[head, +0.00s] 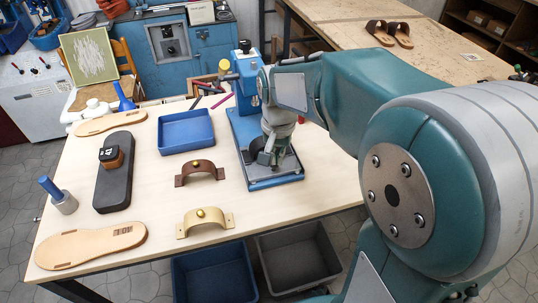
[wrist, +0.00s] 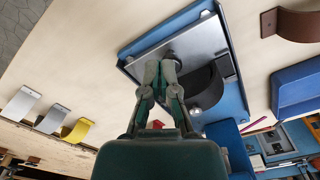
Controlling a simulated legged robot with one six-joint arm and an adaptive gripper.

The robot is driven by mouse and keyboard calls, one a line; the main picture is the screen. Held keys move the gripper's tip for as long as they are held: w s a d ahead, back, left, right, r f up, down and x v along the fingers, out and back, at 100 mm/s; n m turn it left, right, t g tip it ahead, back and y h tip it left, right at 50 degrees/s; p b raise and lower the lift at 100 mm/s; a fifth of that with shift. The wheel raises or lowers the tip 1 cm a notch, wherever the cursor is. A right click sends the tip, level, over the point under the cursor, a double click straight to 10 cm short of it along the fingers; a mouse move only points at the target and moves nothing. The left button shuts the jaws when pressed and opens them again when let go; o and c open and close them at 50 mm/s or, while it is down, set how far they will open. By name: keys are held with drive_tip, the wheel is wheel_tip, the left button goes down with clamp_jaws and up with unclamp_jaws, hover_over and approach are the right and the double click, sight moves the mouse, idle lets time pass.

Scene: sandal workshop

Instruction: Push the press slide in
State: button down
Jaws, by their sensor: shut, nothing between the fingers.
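The blue press (head: 246,78) stands on the right part of the table, with a blue base below it. Its slide, a grey plate (head: 287,164), lies on the front of that base; it also shows in the wrist view (wrist: 192,42). A dark half-round piece (wrist: 208,88) sits on the plate. My gripper (head: 266,158) is over the plate, pointing down, and partly hides it. In the wrist view my gripper's fingers (wrist: 161,66) are together and empty, close to a dark knob (wrist: 172,55) on the plate. I cannot tell whether they touch it.
A brown arch (head: 200,170), a yellow arch (head: 204,220) and a blue tray (head: 186,131) lie left of the press. Sandal soles (head: 90,245) and a black block (head: 113,185) are farther left. Grey (head: 298,258) and blue bins stand under the table's front edge.

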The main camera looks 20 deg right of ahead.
drive_tip(key=shift+f, duration=0.1)
idle(0.3)
drive_tip(key=shift+f, duration=2.35)
drive_tip(key=shift+w, duration=0.1)
drive_tip(key=shift+w, duration=6.25)
drive_tip(key=shift+s+r, duration=0.2)
drive_tip(key=shift+r, duration=1.55)
drive_tip(key=shift+s+r, duration=0.15)
drive_tip(key=shift+r, duration=1.65)
